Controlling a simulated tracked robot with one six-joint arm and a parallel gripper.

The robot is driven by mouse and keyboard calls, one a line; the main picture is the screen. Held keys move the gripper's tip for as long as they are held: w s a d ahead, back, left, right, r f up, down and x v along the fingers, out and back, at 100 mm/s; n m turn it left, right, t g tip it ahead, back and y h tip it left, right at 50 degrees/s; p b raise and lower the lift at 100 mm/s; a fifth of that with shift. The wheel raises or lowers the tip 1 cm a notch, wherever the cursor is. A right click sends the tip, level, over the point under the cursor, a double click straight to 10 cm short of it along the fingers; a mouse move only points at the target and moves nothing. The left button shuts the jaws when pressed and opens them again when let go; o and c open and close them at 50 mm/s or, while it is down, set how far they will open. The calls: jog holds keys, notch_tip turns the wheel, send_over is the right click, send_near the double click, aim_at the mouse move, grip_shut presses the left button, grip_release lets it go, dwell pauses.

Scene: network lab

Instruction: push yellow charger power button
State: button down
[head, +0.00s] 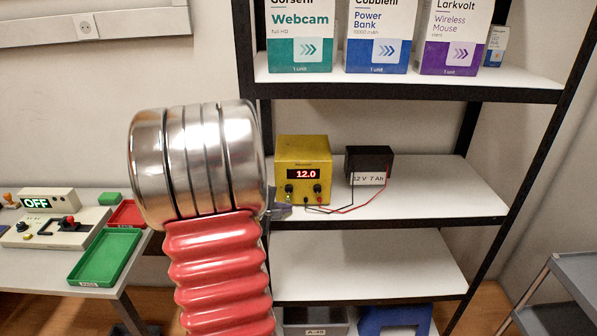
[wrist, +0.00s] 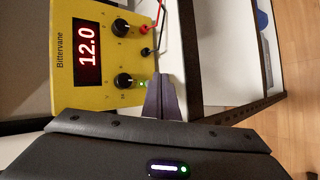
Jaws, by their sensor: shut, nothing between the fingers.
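The yellow charger (head: 304,150) stands on the middle shelf, its display reading 12.0. In the wrist view the charger (wrist: 66,20) appears turned on its side, with two black knobs, red and black lead sockets and a small green-lit spot (wrist: 143,84) beside the lower knob. That spot looks like the power button. My gripper (wrist: 161,79) is shut and empty, its tips close beside the green spot at the charger's edge. I cannot tell whether they touch. In the head view my gripper (head: 283,211) shows at the charger's lower left, partly hidden by my arm.
A black 12 V 7 Ah battery (head: 369,162) sits right of the charger, joined by red and black leads lying on the shelf. Boxes (head: 376,40) stand on the shelf above. A side table at left holds a control box (head: 48,201) and green tray (head: 105,257).

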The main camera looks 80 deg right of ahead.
jog(key=shift+a, duration=0.1)
jog(key=shift+s+a, duration=0.2)
jog(key=shift+a, duration=0.75)
jog(key=shift+s+a, duration=0.2)
jog(key=shift+a, duration=0.75)
jog(key=shift+s+a, duration=0.2)
jog(key=shift+a, duration=0.75)
